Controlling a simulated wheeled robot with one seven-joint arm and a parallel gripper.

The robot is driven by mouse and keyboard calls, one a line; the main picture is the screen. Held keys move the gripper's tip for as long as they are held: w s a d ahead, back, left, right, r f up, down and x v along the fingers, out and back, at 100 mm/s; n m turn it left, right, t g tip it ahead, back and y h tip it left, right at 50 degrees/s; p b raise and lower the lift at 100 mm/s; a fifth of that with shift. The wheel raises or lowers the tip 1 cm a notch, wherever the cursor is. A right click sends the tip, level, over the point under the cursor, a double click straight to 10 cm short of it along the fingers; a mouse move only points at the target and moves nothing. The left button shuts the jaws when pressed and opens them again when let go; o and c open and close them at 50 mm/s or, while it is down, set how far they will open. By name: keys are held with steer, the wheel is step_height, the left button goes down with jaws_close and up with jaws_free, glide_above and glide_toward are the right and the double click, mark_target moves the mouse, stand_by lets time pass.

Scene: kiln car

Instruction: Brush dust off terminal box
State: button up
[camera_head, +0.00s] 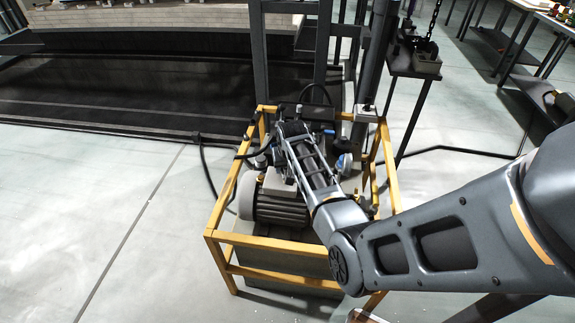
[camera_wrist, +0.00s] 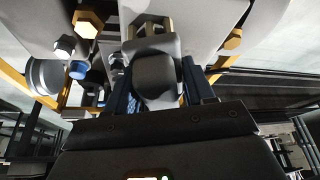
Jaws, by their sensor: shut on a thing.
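The motor (camera_head: 282,212) lies inside a yellow frame in the head view. A light grey box-like part on top of it (camera_head: 277,184) looks like the terminal box; my arm partly covers it. My gripper (camera_head: 284,150) is above and behind the motor in the head view, its fingertips mostly hidden. In the wrist view my gripper (camera_wrist: 157,88) is shut on a dark grey rounded block (camera_wrist: 155,74), which looks like a brush handle. Bristles cannot be made out. Pale grey surfaces lie close beyond the fingers; I cannot tell whether the held thing touches them. Dust is not distinguishable.
The yellow frame (camera_head: 222,239) surrounds the motor with rails and posts. Black hoses (camera_head: 205,168) run beside its left side. Dark uprights (camera_head: 322,45) stand behind it, and a chain hangs over a stand (camera_head: 414,62) at right.

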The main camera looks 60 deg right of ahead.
mark_target(282, 190)
steer(key=shift+s+a+r+p, duration=0.1)
steer(key=shift+s+a+p, duration=0.15)
steer(key=shift+a+p, duration=0.3)
steer(key=shift+s+a+f+p, duration=0.1)
steer(key=shift+s+a+p, duration=0.1)
steer(key=shift+a+p, duration=0.35)
steer(key=shift+s+a+r+p, duration=0.1)
steer(key=shift+s+a+p, duration=0.2)
steer(key=shift+a, duration=0.55)
steer(key=shift+s+a+p, duration=0.1)
steer(key=shift+s+a, duration=0.15)
steer(key=shift+a, duration=0.4)
steer(key=shift+s+a+p, duration=0.15)
steer(key=shift+s+a, duration=0.05)
steer(key=shift+a, duration=0.45)
steer(key=shift+s+a+p, duration=0.1)
steer(key=shift+s+a, duration=0.15)
steer(key=shift+a, duration=0.4)
steer(key=shift+w, duration=0.15)
steer(key=shift+w+a, duration=0.35)
steer(key=shift+w, duration=0.55)
steer(key=shift+d+b, duration=0.1)
steer(key=shift+b, duration=0.2)
